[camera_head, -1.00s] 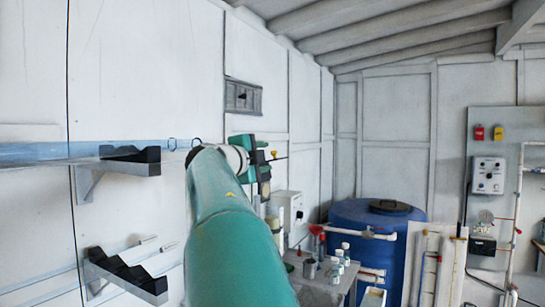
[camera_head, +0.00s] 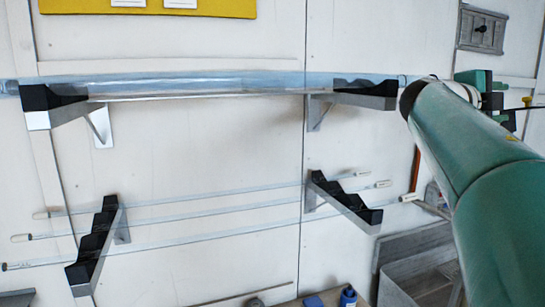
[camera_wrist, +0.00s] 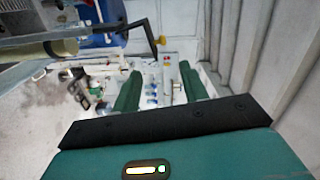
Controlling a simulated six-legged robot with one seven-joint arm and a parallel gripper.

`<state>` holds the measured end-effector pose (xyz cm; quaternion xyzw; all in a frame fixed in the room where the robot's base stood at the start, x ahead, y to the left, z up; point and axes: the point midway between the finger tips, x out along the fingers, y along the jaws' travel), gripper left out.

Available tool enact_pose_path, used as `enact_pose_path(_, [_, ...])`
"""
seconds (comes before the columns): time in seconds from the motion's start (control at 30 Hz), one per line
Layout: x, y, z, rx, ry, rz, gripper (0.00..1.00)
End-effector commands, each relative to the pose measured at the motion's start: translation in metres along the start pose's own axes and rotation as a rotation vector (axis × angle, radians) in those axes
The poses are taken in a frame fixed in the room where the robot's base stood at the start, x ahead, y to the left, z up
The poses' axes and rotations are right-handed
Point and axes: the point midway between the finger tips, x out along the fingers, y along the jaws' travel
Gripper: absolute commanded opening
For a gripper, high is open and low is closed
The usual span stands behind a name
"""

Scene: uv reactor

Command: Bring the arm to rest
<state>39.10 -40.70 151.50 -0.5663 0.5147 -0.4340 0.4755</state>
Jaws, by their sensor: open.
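My green arm reaches in from the right edge of the head view, toward the wall. My gripper (camera_wrist: 160,90) shows in the wrist view as two green fingers standing apart, with nothing held between them. In the head view only part of the green and white arm end shows beyond the arm link, close to the right end of the upper rack; the fingertips cannot be made out there.
A long clear tube (camera_head: 215,82) lies across two upper wall brackets. Thinner tubes (camera_head: 200,203) rest on stepped black lower brackets (camera_head: 345,200). A grey box (camera_head: 420,262) stands low right. The wrist view shows a blue barrel (camera_wrist: 100,12) and a cluttered bench behind the fingers.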

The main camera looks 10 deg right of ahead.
Motion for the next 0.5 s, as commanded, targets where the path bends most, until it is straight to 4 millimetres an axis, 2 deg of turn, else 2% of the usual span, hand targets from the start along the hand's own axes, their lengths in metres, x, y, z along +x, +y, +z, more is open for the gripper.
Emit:
enact_pose_path(0.17, [-0.01,0.017,0.006,-0.082,-0.049,0.051,0.44])
enact_pose_path(0.27, [-0.028,0.046,0.015,-0.221,-0.139,0.125,0.44])
enact_pose_path(0.37, [-0.056,0.084,0.027,-0.408,-0.273,0.201,0.44])
enact_pose_path(0.5, [-0.104,0.138,0.041,-0.678,-0.491,0.262,0.44])
